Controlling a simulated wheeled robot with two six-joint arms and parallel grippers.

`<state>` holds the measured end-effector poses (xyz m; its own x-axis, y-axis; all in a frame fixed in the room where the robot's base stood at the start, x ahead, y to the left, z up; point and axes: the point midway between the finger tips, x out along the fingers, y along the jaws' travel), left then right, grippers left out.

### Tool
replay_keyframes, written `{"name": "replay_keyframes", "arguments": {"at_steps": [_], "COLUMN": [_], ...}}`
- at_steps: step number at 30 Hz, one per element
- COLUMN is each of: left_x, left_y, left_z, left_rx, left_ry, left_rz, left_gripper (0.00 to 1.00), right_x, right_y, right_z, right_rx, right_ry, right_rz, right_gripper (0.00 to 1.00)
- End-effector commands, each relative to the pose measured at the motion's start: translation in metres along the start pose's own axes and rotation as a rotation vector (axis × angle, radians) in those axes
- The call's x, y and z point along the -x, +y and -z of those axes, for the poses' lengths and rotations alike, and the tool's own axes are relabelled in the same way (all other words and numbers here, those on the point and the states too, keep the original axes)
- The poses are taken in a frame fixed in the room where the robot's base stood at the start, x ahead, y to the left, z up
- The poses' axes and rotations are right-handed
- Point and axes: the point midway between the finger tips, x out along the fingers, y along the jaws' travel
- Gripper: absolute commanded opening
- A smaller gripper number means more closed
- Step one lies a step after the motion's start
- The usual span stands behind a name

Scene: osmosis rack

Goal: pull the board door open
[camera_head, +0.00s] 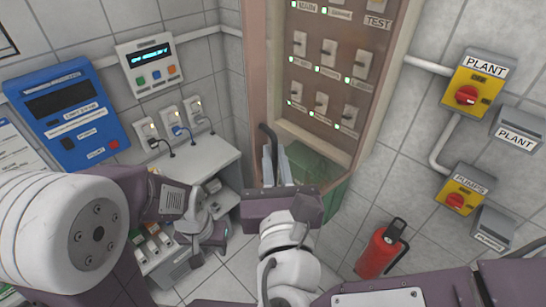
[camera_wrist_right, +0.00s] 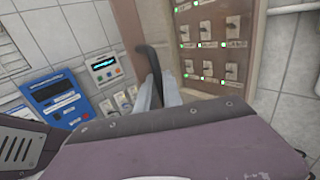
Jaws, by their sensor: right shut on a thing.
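The board (camera_head: 325,75) is a tall cabinet with a pale frame and rows of white switches with small green lights. It also shows in the right wrist view (camera_wrist_right: 208,85). I cannot tell clearly where its door ends and its frame begins. A black bar handle (camera_head: 266,133) stands at the board's lower left side. My right gripper (camera_head: 276,163) is shut on this handle, its pale fingers around the bar's lower part. The handle also shows in the wrist view (camera_wrist_right: 151,62). My left gripper (camera_head: 215,236) hangs low at the left, away from the board; its finger gap is unclear.
A red fire extinguisher (camera_head: 381,250) stands on the floor right of the board. Yellow switch boxes (camera_head: 478,85) are on the right wall. A blue unit (camera_head: 67,115), a grey display unit (camera_head: 149,64) and a white bench (camera_head: 190,165) are at the left.

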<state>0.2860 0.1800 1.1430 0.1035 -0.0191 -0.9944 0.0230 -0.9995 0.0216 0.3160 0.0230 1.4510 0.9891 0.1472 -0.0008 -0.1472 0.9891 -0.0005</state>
Motion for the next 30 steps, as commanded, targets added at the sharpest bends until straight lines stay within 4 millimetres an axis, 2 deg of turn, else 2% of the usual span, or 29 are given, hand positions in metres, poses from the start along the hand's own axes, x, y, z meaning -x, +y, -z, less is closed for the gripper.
{"name": "replay_keyframes", "arguments": {"at_steps": [1,2,3,4,19,25,30], "left_x": [0.0,0.0,0.0,0.0,-0.001,-0.009,-0.005], "left_y": [0.0,0.0,0.0,0.0,0.0,0.0,0.0], "left_z": [0.0,0.0,0.0,0.0,0.0,-0.001,-0.001], "left_rx": [0.0,0.0,0.0,0.0,0.0,0.0,0.0], "left_ry": [0.0,0.0,0.0,0.0,0.0,0.0,0.0], "left_rz": [0.0,0.0,0.0,0.0,0.0,0.0,0.0], "left_gripper": [0.36,0.36,0.36,0.36,0.36,0.36,0.36], "right_x": [0.0,0.0,0.0,0.0,0.003,0.026,0.051], "right_y": [-0.001,-0.001,-0.001,-0.001,0.001,0.002,0.002], "right_z": [-0.002,-0.002,-0.002,-0.002,0.0,0.002,-0.001], "right_rx": [-0.004,-0.003,-0.003,-0.003,-0.002,-0.003,0.0], "right_ry": [-0.004,-0.004,-0.004,-0.004,-0.001,-0.001,-0.001], "right_rz": [0.003,0.004,0.004,0.003,0.0,-0.006,-0.006], "right_gripper": [0.0,0.19,0.3,0.33,0.33,0.33,0.33]}}
